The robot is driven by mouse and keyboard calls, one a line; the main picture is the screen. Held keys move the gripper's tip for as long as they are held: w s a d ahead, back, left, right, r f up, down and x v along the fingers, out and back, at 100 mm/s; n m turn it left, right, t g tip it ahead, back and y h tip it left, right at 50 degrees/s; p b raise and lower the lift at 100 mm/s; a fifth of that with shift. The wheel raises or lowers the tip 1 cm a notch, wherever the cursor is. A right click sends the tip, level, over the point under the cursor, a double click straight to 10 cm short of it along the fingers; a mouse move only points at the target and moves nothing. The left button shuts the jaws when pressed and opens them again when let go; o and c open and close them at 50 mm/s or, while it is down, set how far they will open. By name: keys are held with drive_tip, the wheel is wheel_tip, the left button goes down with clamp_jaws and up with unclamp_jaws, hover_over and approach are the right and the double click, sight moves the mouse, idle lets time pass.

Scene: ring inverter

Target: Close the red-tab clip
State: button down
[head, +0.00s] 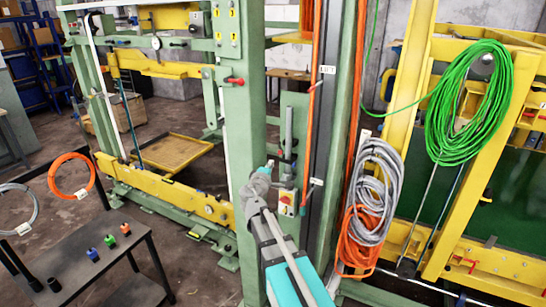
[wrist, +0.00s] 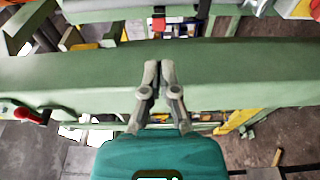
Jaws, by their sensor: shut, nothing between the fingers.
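My gripper (head: 264,178) is raised in front of the green post in the head view. In the wrist view its two grey fingers (wrist: 159,66) are together and empty, over the green beam. A small red tab with a dark part (wrist: 158,22) is beyond the beam, straight ahead of the fingertips and apart from them. A red-handled piece (wrist: 28,115) sticks out at the beam's left. In the head view, one red handle (head: 234,80) is on the green post and another red piece (head: 315,87) is by the orange cable. I cannot tell which is the clip, or whether it is open.
Grey cable coils (head: 373,190) and a green coil (head: 470,105) hang further right. A dark table (head: 100,268) with small coloured parts stands at the lower left. Green posts crowd the arm.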

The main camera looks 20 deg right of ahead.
drive_tip(key=a+m+g+h, duration=0.3)
drive_tip(key=a, duration=0.6)
drive_tip(key=shift+h, duration=0.3)
drive_tip(key=shift+w+d, duration=0.15)
drive_tip(key=s+d+x, duration=0.2)
drive_tip(key=x, duration=1)
drive_tip(key=shift+d, duration=0.2)
drive_tip(key=shift+a, duration=0.2)
drive_tip(key=shift+d+t, duration=0.1)
drive_tip(key=shift+t, duration=0.2)
